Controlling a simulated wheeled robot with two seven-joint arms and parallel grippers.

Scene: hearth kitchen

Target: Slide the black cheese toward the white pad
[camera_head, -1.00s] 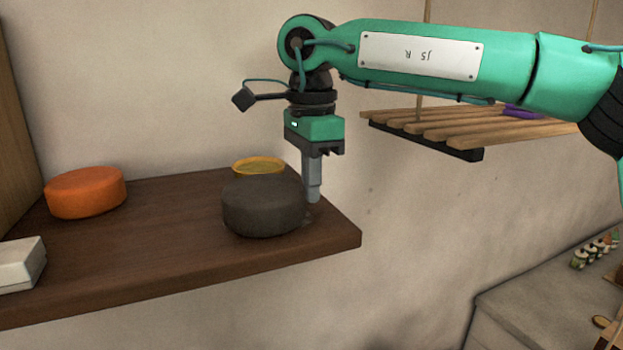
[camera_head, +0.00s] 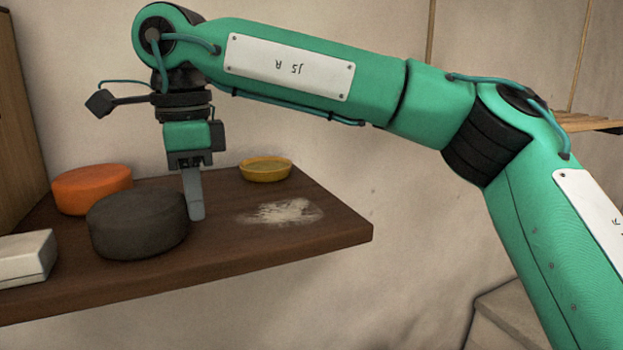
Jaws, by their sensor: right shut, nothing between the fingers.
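The black cheese (camera_head: 138,225) is a dark round wheel lying flat on the brown wooden shelf (camera_head: 260,250). The white pad (camera_head: 27,257) is a pale block at the shelf's left front edge, to the left of the cheese with a gap between them. My right gripper (camera_head: 196,215) points down with its fingers shut and empty. Its fingertips are low at the right side of the cheese, near or against it; I cannot tell whether they touch. My left gripper is not in view.
An orange cheese wheel (camera_head: 92,189) sits behind the black one, partly hidden by it. A yellow dish (camera_head: 265,169) stands at the back of the shelf. A white powdery patch (camera_head: 282,212) marks the shelf's right part, otherwise clear.

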